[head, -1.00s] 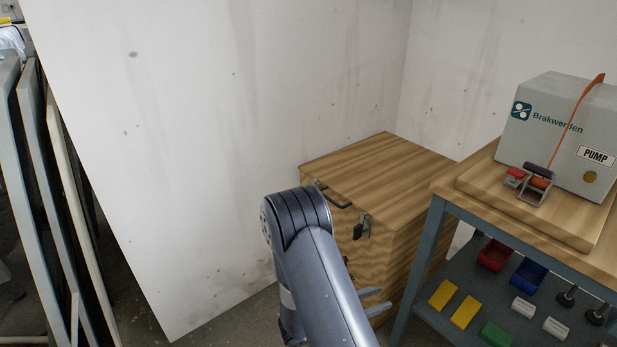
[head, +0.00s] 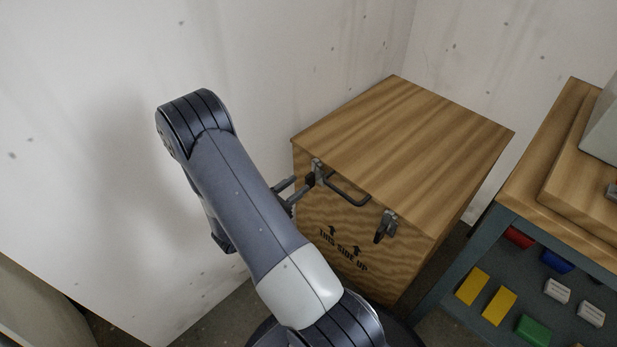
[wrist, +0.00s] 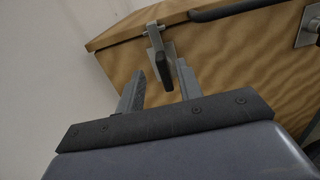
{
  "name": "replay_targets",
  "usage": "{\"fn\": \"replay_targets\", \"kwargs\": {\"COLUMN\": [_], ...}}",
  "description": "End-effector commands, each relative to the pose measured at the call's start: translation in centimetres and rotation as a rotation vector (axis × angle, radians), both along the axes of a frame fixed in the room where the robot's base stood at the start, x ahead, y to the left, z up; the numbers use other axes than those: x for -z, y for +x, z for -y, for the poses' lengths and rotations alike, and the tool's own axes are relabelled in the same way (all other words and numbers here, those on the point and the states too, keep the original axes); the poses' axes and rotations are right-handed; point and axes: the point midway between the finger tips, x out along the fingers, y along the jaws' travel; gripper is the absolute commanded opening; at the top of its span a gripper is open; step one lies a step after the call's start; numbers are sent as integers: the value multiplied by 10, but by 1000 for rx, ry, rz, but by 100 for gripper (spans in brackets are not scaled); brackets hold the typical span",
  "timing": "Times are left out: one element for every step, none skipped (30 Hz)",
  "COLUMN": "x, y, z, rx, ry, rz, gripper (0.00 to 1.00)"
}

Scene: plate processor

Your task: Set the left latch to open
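The wooden crate (head: 420,150) has two metal latches on its front, either side of a dark handle (head: 347,190). The left latch (head: 317,170) is near the crate's left front corner. In the wrist view this latch (wrist: 155,42) has a dark lever hanging down from a metal plate. The right latch (head: 385,225) also hangs down. My gripper (head: 298,184) is just left of the left latch. In the wrist view my gripper (wrist: 161,70) is open, with the lever appearing between its fingertips and gaps visible on both sides. I cannot tell whether they touch.
A white wall (head: 90,130) stands behind and left of the crate. A workbench (head: 570,215) with a lower shelf holding yellow, green, red and blue items stands to the right. The crate lid is closed.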

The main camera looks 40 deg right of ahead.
Motion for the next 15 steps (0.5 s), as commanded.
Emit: {"fn": "replay_targets", "kwargs": {"x": [1,1,1,1,1,1,1,1,1,1,1,1,0,0,0], "y": [0,0,1,1,1,2,2,3,3,3,3,4,4,4,4], "z": [10,15,22,26,30,35,39,42,45,48,50,52,53,54,55], "rx": [6,5,5,5,5,4,4,3,2,3,3,1,0,0,0], "ry": [0,0,0,0,0,0,1,1,1,1,0,0,0,0,0], "rz": [1,1,1,1,1,1,1,1,1,1,1,0,0,0,0], "gripper": [35,35,35,35,35,35,35,35,35,35,35,35,35,35,35]}}
